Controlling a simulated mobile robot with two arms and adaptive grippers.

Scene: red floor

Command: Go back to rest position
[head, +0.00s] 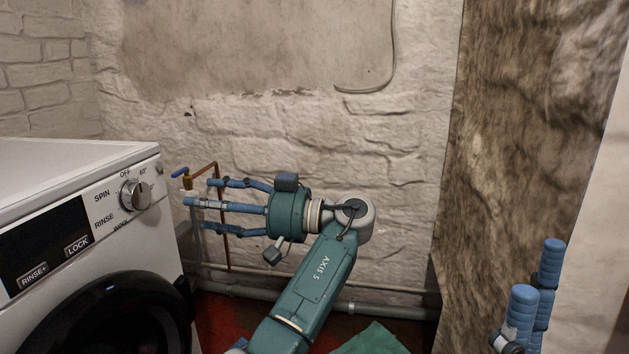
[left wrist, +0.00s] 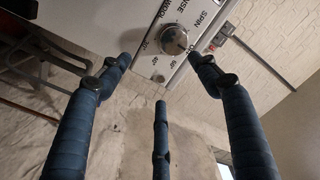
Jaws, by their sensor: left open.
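My left gripper (head: 201,204) is open and empty, with its blue fingers spread and pointing left toward the washing machine (head: 105,258). It is held in the air to the right of the machine's silver dial (head: 135,194), apart from it. In the left wrist view the three fingers of the left gripper (left wrist: 160,75) are spread, with the dial (left wrist: 174,39) beyond them and nothing between them. My right gripper (head: 533,298) shows only in part at the lower right edge, as blue fingers pointing up. Its grasp is not clear.
A pipe with a blue-handled tap (head: 182,174) is on the wall behind the left gripper's fingertips. Grey pipes (head: 360,293) run low along the stone wall (head: 330,150). A brown rough wall panel (head: 515,130) stands at right. A little red floor (head: 232,318) shows below.

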